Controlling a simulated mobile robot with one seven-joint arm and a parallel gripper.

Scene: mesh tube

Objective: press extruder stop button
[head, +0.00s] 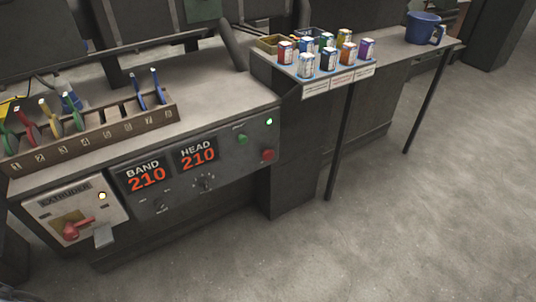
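A dark control panel (220,178) forms the front of the machine bench. A round red button (267,155) sits near its right end, below a lit green lamp (269,121). A green button (242,139) is to the left of the red one. At the left is a pale plate (62,202) labelled EXTRUDER, with a red handle (78,229) and a lit whitish lamp (102,196). Any label at the red button is too small to read. My gripper is not in view, and nothing covers the red button.
Displays read BAND 210 (146,178) and HEAD 210 (197,155). A numbered rack (100,140) holds coloured-handled tools on the bench. Several cans (306,65) stand on a shelf at right, with a blue jug (422,27) beyond. The floor (400,220) in front is clear.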

